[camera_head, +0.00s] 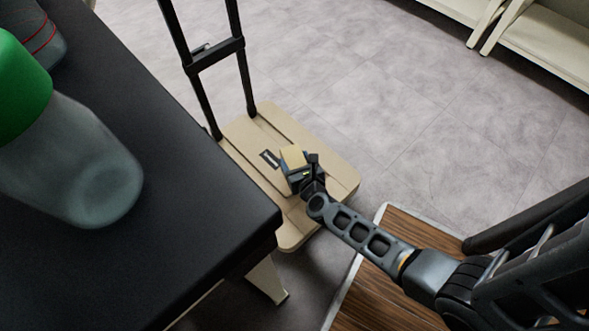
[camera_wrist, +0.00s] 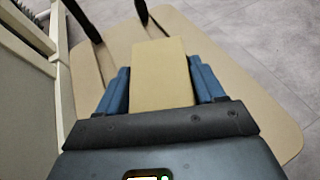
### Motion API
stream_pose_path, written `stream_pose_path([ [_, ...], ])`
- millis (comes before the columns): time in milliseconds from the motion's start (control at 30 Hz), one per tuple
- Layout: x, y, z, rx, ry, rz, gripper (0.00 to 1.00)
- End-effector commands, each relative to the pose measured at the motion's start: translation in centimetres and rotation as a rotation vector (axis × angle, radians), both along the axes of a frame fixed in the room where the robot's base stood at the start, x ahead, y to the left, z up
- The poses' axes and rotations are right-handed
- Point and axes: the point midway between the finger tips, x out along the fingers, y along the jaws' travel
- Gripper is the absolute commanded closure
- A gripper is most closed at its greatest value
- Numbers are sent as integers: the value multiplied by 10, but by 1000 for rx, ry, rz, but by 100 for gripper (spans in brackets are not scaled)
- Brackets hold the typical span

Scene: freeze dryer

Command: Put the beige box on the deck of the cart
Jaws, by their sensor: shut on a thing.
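The beige box (camera_head: 293,158) is held in my gripper (camera_head: 299,166) over the beige deck of the cart (camera_head: 330,171) in the head view. In the wrist view the box (camera_wrist: 163,72) sits between the two blue fingers of my gripper (camera_wrist: 162,85), which are shut on its sides. The cart's deck (camera_wrist: 240,90) spreads out beneath and beyond it. I cannot tell whether the box touches the deck. The cart's black handle (camera_head: 215,55) stands upright at the deck's far left end.
A dark table (camera_head: 200,230) stands left of the cart, close to the deck, with a green-capped bottle (camera_head: 75,160) on it. A wood-topped surface (camera_head: 385,280) lies below my arm. Pale shelves (camera_head: 540,40) stand at the upper right. The grey floor (camera_head: 420,110) between is clear.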

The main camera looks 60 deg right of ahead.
Motion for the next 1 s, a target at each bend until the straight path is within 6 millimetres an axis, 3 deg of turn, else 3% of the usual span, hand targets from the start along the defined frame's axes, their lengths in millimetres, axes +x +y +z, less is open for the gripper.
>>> stream_pose_path([
  [167,4,1,-9,-1,0,0,70],
  [400,3,1,-42,-1,1,0,70],
  [833,3,0,-46,0,-1,-1,70],
  [867,3,1,-45,1,-1,0,30],
  [1000,3,1,-44,1,-1,0,17],
])
